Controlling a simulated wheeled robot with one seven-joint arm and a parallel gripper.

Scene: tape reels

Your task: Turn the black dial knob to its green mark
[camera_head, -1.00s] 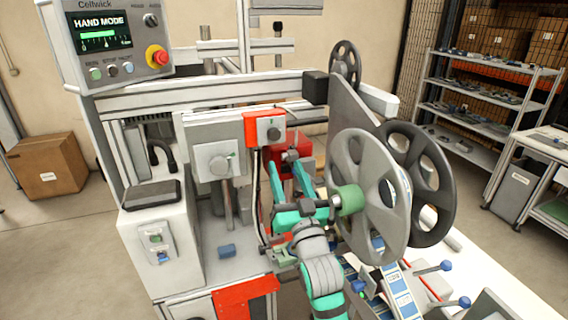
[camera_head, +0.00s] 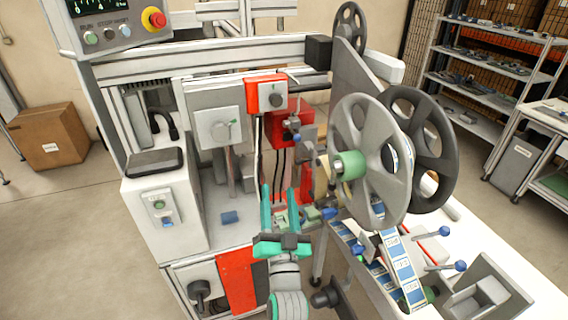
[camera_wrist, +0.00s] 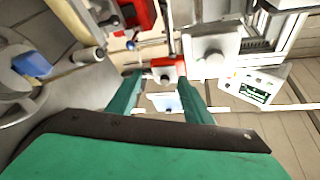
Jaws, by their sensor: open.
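A small black dial knob (camera_head: 276,100) sits on the front of an orange-red box (camera_head: 253,92) on the machine. In the wrist view the same box (camera_wrist: 180,67) shows with the dark knob (camera_wrist: 165,79) at centre, between the finger ends. My gripper (camera_head: 286,180) is open and empty, its teal fingers pointing up towards the machine, below the box and apart from it. The fingers (camera_wrist: 161,82) frame the knob in the wrist view. A green mark is too small to make out. A larger black rotary handle (camera_head: 200,288) is on the lower white cabinet.
Big grey reel (camera_head: 345,120) with a green hub stands close right of my gripper. A red block with a small fixture (camera_head: 290,128) is below and right of the box. A grey plate with a grey knob (camera_head: 222,130) is left. Blue-tipped levers (camera_head: 460,265) are lower right.

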